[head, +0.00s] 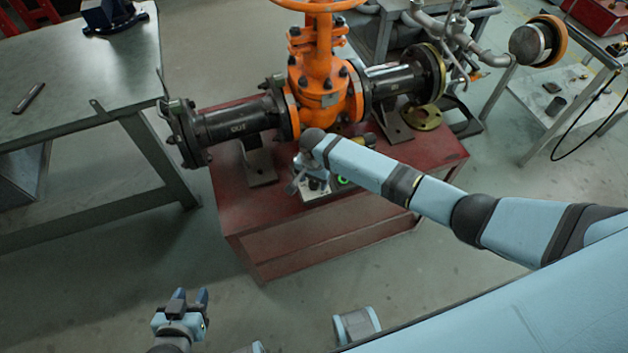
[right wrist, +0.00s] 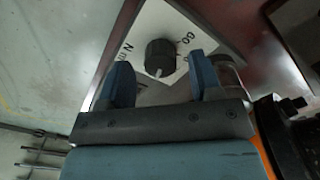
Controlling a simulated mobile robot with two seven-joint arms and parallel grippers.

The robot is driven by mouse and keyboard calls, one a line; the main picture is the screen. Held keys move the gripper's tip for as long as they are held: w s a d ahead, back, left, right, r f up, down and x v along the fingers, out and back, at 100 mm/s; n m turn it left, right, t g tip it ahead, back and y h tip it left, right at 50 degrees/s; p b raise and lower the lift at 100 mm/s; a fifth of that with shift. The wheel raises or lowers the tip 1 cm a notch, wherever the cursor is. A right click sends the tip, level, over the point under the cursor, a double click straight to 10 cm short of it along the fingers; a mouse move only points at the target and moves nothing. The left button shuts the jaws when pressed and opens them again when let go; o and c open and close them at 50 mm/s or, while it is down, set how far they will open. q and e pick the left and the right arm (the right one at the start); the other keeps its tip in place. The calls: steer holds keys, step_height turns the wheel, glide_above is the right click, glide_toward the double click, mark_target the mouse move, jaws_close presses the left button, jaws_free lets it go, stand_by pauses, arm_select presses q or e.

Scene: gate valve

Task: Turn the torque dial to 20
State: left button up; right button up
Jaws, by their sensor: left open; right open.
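The torque dial (right wrist: 160,55) is a round black knob with a white mark, on a white panel (right wrist: 185,24) printed "60" and "N m". The mark points toward my gripper side of the right wrist picture; a 20 label is not readable. My right gripper (right wrist: 162,80) is open, its blue fingertips on either side of the dial in the picture. I cannot tell whether they touch it. In the head view the right gripper (head: 308,178) is partly hidden by its own arm, over the small control box (head: 318,196). My left gripper (head: 189,297) is open and empty.
The orange gate valve (head: 318,82) with black flanged pipes (head: 236,122) stands on the red table (head: 290,232), close behind the control box. A green-lit button (head: 343,180) is beside the right gripper. A metal workbench (head: 70,75) is at left. The floor in front is clear.

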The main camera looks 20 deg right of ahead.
steer(key=shift+f, duration=0.45)
steer(key=shift+c, duration=0.2)
steer(key=c, duration=0.9)
